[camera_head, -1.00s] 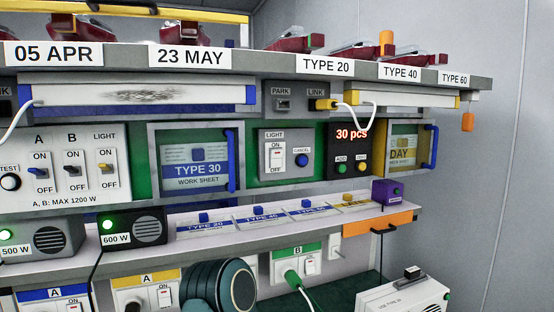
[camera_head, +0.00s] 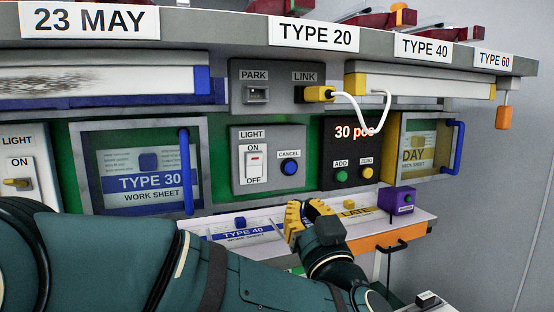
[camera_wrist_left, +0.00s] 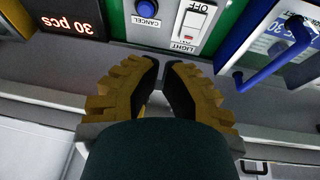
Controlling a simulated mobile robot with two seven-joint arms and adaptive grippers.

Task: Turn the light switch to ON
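The light switch (camera_head: 255,163) is a white rocker on the grey panel marked LIGHT, ON above and OFF below. It has a red mark at its ON end; which way it is tipped I cannot tell. It also shows upside down in the left wrist view (camera_wrist_left: 193,22). My left gripper (camera_head: 296,215) is in front of the shelf, below and to the right of the switch, apart from it. In the left wrist view its yellow fingers (camera_wrist_left: 165,65) have their black tips almost together, with nothing between them. My right gripper is not in view.
A blue CANCEL button (camera_head: 289,168) sits right of the switch. A blue-handled TYPE 30 door (camera_head: 187,170) is to the left. Another LIGHT toggle (camera_head: 17,183) is at far left. A yellow plug with a white cable (camera_head: 319,94) is above. A purple box (camera_head: 402,200) stands on the shelf.

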